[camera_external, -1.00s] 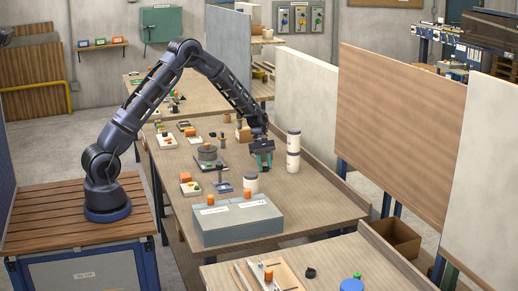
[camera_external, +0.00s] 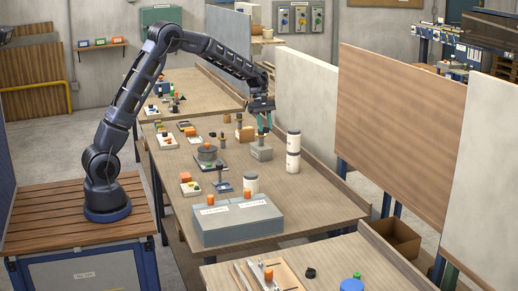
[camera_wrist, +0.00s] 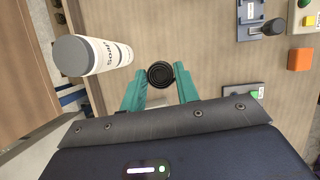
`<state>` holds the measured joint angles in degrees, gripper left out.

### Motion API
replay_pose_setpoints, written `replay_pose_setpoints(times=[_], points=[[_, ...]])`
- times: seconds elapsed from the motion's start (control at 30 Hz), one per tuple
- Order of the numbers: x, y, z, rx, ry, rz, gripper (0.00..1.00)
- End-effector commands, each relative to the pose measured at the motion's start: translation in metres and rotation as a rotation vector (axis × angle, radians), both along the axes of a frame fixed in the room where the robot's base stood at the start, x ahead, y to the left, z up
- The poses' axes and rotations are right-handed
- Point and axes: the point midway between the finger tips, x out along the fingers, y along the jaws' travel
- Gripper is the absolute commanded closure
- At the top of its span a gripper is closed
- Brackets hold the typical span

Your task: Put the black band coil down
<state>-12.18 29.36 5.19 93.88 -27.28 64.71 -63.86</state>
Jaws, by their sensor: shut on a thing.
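The black band coil (camera_wrist: 160,75) shows in the wrist view as a dark round spiral between the two green fingertips of my gripper (camera_wrist: 160,92). The gripper is shut on it. In the outside view my gripper (camera_external: 264,122) hangs fingers down over the far part of the middle workbench, above a grey block (camera_external: 261,153). The coil is too small and dark there to tell apart clearly from what lies under the fingers.
Stacked white canisters (camera_external: 293,152) stand right of the gripper and show large at the left in the wrist view (camera_wrist: 92,55). A grey box (camera_external: 237,220) stands at the front. A pale panel (camera_external: 305,95) stands behind.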

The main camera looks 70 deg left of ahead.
Motion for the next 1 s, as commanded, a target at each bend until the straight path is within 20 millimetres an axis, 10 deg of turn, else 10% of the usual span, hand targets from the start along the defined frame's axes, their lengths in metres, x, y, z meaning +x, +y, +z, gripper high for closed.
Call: replay_pose_setpoints(times=[0.47, 1.0], points=[[0.003, -0.017, 0.009, 0.001, 0.002, -0.008, 0.9], [0.018, -0.233, 0.009, 0.019, 0.003, -0.087, 0.9]])
